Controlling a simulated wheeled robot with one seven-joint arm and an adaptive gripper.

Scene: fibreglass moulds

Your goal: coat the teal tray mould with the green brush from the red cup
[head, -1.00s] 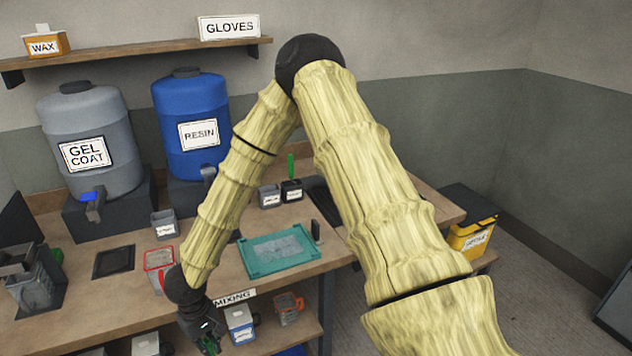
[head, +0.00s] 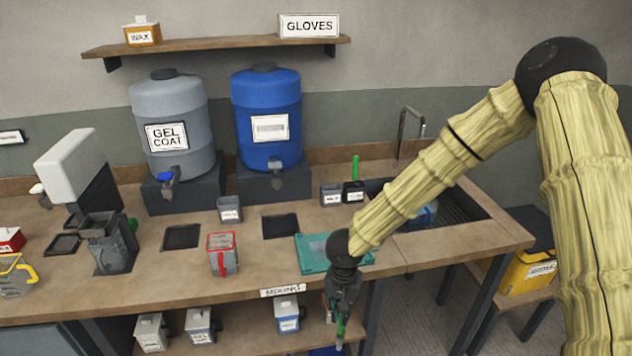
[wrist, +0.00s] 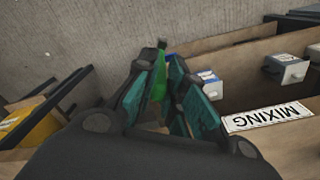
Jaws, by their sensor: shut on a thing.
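The teal tray mould (head: 314,262) lies flat on the bench, partly hidden behind my arm's wrist. The red cup (head: 222,258), grey with a red rim and handle, stands on the bench to its left. My gripper (head: 341,312) points down in front of the bench's front edge, below the tray in the picture. It is shut on the green brush (head: 340,328); the brush also shows between the fingers in the wrist view (wrist: 159,82). The brush is apart from the tray. Its bristles cannot be made out.
Gel coat (head: 170,125) and resin (head: 267,120) drums stand at the back. A dark cup (head: 353,193) with an upright green handle stands behind the tray, near the sink (head: 465,210). Several cups sit on the lower shelf (head: 255,335) beside my gripper. A yellow bin (head: 530,275) is at right.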

